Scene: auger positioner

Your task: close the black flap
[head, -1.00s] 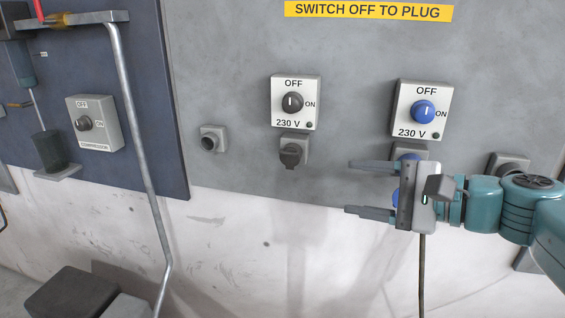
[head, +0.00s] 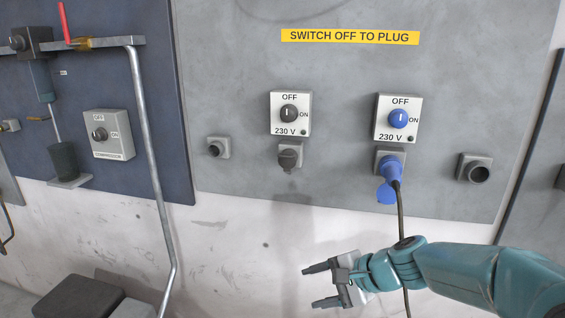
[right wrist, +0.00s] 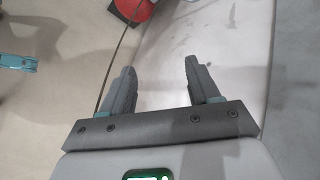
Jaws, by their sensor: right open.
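The black flap (head: 289,159) is on the small grey socket box below the left 230 V switch, in the head view. It looks dark and rounded and seems to lie over the socket's front; its exact angle is too small to tell. My right gripper (head: 313,287) is low in front of the white wall, well below the flap and apart from it. Its fingers are spread and empty, also in the right wrist view (right wrist: 160,68). My left gripper is not in view.
A blue plug (head: 391,166) with a dark cable sits in the right socket, its blue flap (head: 386,194) hanging below. The left switch (head: 290,113) and right switch (head: 398,118) are above. A metal pipe (head: 150,170) runs down at the left. A red object (right wrist: 133,10) shows in the right wrist view.

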